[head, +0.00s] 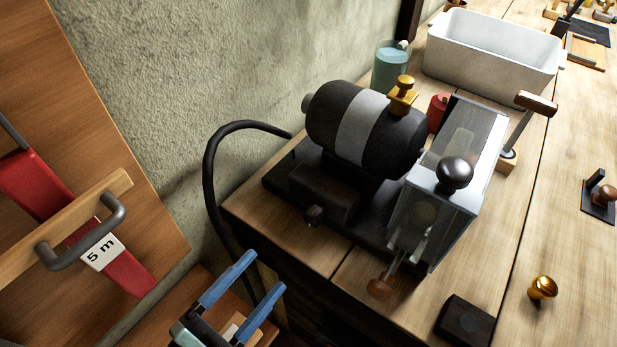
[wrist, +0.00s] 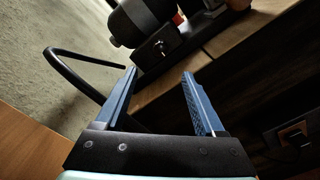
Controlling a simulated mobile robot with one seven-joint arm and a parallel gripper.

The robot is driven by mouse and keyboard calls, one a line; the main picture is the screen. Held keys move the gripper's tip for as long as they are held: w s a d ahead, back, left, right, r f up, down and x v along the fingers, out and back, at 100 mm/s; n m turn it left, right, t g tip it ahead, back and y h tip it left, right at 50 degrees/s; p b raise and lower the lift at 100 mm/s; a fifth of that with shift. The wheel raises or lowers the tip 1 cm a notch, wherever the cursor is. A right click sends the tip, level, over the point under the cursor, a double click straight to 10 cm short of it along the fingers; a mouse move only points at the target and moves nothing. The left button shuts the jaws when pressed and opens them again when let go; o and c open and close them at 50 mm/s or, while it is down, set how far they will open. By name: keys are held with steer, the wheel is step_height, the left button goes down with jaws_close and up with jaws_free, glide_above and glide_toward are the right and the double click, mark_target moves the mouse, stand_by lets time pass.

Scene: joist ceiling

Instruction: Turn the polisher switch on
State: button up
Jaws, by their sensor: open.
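The polisher (head: 372,125) stands on the wooden bench, with a dark rounded motor, a grey band and a brass fitting on top. A small dark knob-like part, perhaps the switch (head: 314,214), sticks out of the front of its base box (head: 322,188). In the wrist view the polisher (wrist: 138,20) is at the top, and the small switch-like part (wrist: 160,46) shows ahead between the finger lines. Its on or off position cannot be told. My gripper (head: 265,274) is open and empty, below and left of the switch, apart from it. Its blue fingers also show in the wrist view (wrist: 159,72).
A clear guard box (head: 441,205) with a dark knob covers the polisher's right end. A black cable (head: 208,180) loops at its left by the wall. The bench edge (head: 290,262) lies near my gripper. A wooden board with a red 5 m piece (head: 103,252) is left.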

mark_target(311, 222)
steer(key=p+x, duration=0.1)
steer(key=x, duration=1.1)
steer(key=shift+d+r, duration=0.15)
steer(key=shift+d, duration=0.1)
steer(key=shift+c, duration=0.2)
jaws_close()
